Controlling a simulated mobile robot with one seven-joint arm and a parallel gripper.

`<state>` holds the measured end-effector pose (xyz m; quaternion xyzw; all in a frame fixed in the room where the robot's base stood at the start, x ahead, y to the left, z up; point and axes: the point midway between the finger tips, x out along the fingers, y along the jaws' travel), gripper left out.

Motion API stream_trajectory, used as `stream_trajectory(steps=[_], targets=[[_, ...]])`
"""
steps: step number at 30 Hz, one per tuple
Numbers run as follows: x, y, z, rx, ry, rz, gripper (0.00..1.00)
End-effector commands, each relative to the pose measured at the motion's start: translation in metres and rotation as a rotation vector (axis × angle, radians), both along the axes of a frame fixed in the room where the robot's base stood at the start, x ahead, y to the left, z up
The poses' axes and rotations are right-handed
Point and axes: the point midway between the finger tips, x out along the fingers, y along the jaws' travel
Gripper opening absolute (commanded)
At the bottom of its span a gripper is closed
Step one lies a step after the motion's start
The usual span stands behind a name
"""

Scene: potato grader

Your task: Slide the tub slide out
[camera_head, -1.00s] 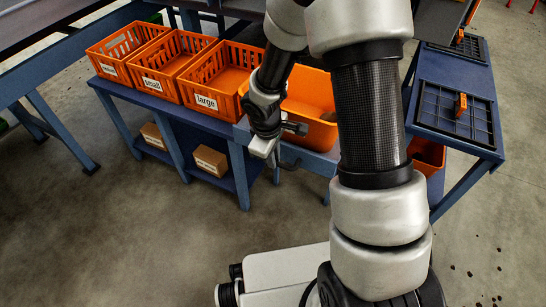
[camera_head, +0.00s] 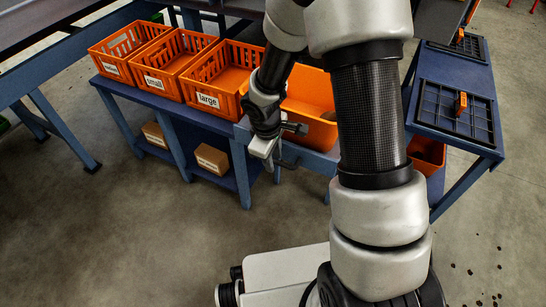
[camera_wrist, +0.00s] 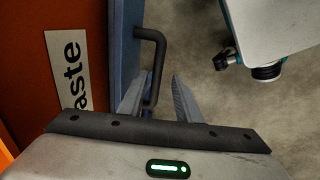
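The orange waste tub (camera_head: 312,97) sits on the blue tub slide (camera_head: 312,160), partly hidden behind my arm. In the wrist view, the tub's red-orange wall (camera_wrist: 25,60) carries a label reading "aste", its start cut off. Beside it is the slide's blue front (camera_wrist: 122,45) with a dark bar handle (camera_wrist: 158,50). My gripper (camera_wrist: 157,92) is open, with one finger on each side of the handle. The left finger is between the handle and the blue front; contact cannot be told.
Orange crates labelled small (camera_head: 166,75) and large (camera_head: 222,80) stand left of the tub on a blue bench (camera_head: 168,108). Cardboard boxes (camera_head: 212,159) sit on its lower shelf. A blue table with black trays (camera_head: 455,110) is at right. Floor in front is clear.

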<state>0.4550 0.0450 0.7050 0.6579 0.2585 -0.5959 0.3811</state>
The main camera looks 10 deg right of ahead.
Motion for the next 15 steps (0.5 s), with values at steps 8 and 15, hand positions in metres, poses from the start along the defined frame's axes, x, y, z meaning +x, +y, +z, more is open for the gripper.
stream_trajectory(steps=[8, 15], targets=[[-0.003, 0.002, 0.032, 0.0, -0.004, -0.002, 0.31], [-0.012, 0.01, 0.091, 0.001, -0.006, -0.001, 0.31]])
